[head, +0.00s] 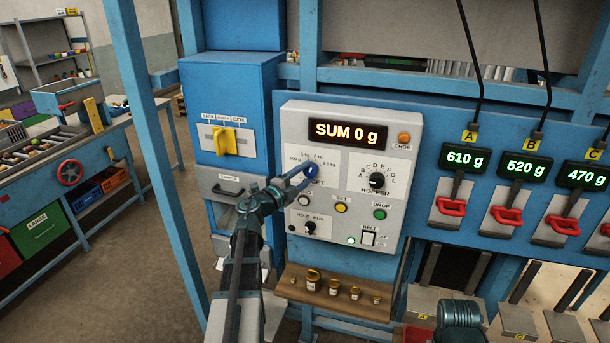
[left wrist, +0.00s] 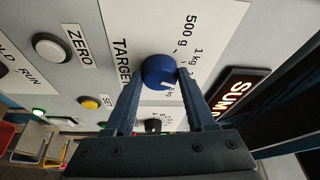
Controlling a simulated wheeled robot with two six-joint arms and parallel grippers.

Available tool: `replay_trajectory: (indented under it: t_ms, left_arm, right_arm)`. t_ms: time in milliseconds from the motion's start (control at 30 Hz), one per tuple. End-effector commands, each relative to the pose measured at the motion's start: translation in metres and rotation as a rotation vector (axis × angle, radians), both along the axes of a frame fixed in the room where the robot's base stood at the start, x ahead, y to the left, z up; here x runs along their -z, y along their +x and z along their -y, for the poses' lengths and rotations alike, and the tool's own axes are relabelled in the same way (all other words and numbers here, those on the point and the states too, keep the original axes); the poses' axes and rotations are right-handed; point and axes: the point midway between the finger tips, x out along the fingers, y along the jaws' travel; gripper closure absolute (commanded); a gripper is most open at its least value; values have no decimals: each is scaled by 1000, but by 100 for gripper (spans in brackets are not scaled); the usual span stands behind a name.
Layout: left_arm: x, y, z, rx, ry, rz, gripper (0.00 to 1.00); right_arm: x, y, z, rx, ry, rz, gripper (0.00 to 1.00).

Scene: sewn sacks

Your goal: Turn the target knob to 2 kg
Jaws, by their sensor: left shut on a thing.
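The blue target knob (head: 322,168) sits on the grey control panel (head: 282,130), beside the TARGET label. In the left wrist view the knob (left wrist: 158,69) is between the two fingers of my left gripper (left wrist: 160,78), which is shut on it. Its white mark is at its lower right in that view. The 500 g and 1 kg labels are readable there; a finger partly covers the other labels, so I cannot tell which one the mark meets. The sum display (head: 347,133) reads SUM 0 g. A teal part of my right arm shows at the bottom right; its fingers are not visible.
The panel also carries the black hopper knob (head: 377,180), the yellow SET button (head: 340,207), the green DROP button (head: 379,214) and the hold/run knob (head: 309,227). A wooden shelf (head: 345,305) with brass weights is below. Red hopper handles (head: 452,207) are to the right.

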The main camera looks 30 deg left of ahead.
Motion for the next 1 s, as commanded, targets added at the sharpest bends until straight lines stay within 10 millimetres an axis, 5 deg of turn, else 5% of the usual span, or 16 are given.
replay_trajectory:
  t_ms: [67, 100, 233, 633, 1000]
  left_arm:
    - [0, 0, 0, -1, -1, 2, 100]
    - [0, 0, 0, -1, -1, 1, 41]
    - [0, 0, 0, -1, -1, 1, 18]
    - [1, -7, -1, -1, -1, 0, 15]
    - [6, -81, -11, -4, -1, 0, 15]
  right_arm:
    - [0, 0, 0, 0, 0, 0, 50]
    - [0, 0, 0, 0, 0, 0, 50]
    - [0, 0, 0, 0, 0, 0, 50]
    - [1, 0, 0, 0, 0, 0, 50]
    - [6, 0, 0, 1, 0, 0, 50]
